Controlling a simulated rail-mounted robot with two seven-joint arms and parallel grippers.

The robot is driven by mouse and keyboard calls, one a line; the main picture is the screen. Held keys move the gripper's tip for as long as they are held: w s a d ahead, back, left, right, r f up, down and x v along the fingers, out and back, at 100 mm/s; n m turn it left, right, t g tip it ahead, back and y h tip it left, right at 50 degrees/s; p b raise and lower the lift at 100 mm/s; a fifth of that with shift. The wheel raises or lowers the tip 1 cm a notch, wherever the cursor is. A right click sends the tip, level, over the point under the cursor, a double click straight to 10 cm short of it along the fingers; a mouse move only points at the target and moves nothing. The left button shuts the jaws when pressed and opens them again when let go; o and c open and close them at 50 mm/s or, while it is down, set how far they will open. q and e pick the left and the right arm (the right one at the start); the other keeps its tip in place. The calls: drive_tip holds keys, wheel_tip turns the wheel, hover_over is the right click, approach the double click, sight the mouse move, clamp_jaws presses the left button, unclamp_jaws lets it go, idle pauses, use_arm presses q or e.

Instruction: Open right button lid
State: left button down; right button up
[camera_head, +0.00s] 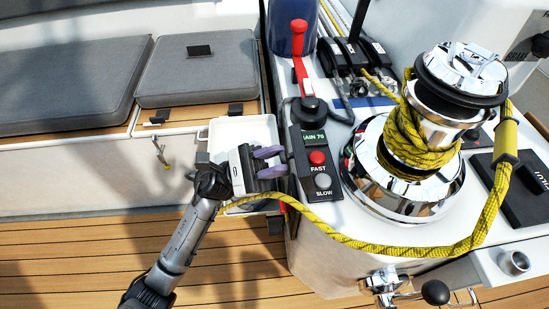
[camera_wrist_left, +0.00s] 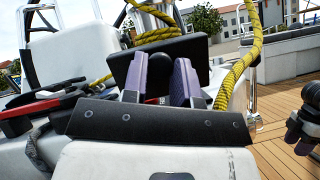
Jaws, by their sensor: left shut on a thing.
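A black control box (camera_head: 318,182) stands at the cockpit coaming, with a red FAST button (camera_head: 317,158), a grey SLOW button (camera_head: 322,181) and a small display. I cannot make out a separate lid on it. My left gripper (camera_head: 272,162) is at the box's left side, its purple fingers pointing at it. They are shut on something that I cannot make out. In the left wrist view the fingers (camera_wrist_left: 161,82) stand before a dark panel (camera_wrist_left: 190,49), seemingly this box. A dark part with purple, apparently my right gripper (camera_wrist_left: 304,130), shows at the right edge.
A chrome winch (camera_head: 410,165) wound with yellow rope (camera_head: 400,250) stands to the right; the rope loops below the box. A red-handled lever (camera_head: 299,45) rises behind the box. A black panel (camera_head: 515,185) lies far right. Grey cushions (camera_head: 195,70) are at left.

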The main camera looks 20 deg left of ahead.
use_arm(q)
drive_tip(key=c, duration=0.9)
unclamp_jaws()
drive_tip(key=shift+a, duration=0.1)
drive_tip(key=shift+a+f, duration=0.25)
drive_tip(key=p+v, duration=0.2)
drive_tip(key=v, duration=0.4)
drive_tip(key=shift+a+f, duration=0.2)
drive_tip(key=shift+s, duration=0.1)
